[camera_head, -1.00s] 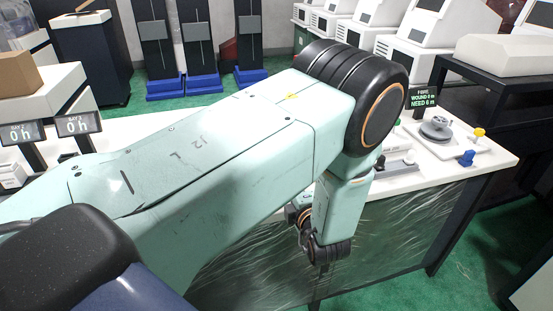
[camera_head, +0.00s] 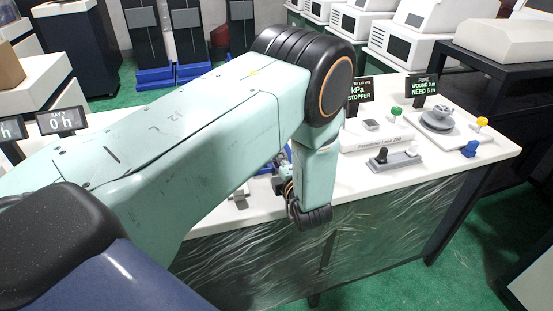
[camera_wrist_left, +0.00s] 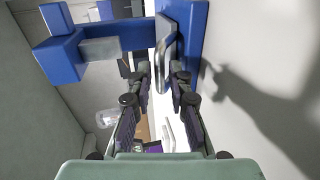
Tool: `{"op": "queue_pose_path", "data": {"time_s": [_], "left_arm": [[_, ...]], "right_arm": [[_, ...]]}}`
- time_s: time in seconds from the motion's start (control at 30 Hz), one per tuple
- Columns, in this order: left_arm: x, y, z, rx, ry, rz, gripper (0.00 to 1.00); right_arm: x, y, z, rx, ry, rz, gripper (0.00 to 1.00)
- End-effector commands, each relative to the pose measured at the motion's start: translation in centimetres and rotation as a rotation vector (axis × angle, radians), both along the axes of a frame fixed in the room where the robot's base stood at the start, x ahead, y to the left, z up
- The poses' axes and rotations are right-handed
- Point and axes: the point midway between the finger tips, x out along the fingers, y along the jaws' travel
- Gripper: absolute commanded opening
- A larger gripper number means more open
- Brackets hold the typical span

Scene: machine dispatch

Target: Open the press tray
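In the left wrist view, my left gripper (camera_wrist_left: 163,78) has its two dark fingers apart. A curved silver handle (camera_wrist_left: 164,52) on a blue upright part (camera_wrist_left: 195,40) is just ahead, in line with the gap between the fingertips. I cannot tell whether they touch it. A blue block on a grey bar (camera_wrist_left: 60,55) is at the upper left. I cannot tell which of these parts is the press tray. In the head view my left arm hides most of the press area, and the left gripper is mostly hidden beyond its wrist. My right gripper is not in view.
Pale walls (camera_wrist_left: 265,90) flank the fingers in the left wrist view.

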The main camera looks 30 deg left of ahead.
Motion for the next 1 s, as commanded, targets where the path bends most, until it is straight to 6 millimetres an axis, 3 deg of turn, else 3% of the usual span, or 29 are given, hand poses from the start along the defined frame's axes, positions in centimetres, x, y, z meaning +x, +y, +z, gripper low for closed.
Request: {"op": "queue_pose_path", "data": {"time_s": [0.2, 0.5, 0.73, 1.0], "left_arm": [[1.3, 1.6, -0.4, 0.0, 0.0, 0.002, 0.19], [1.6, 2.0, -0.5, 0.001, 0.001, 0.0, 0.19], [1.6, 2.0, -0.5, 0.0, 0.001, 0.0, 0.01], [1.6, 2.0, -0.5, 0.0, 0.002, 0.002, 0.0]], "right_arm": [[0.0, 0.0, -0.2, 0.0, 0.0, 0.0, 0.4], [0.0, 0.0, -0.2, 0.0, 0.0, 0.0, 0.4], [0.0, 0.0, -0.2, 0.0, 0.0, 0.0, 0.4], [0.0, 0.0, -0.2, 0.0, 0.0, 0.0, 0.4]]}}
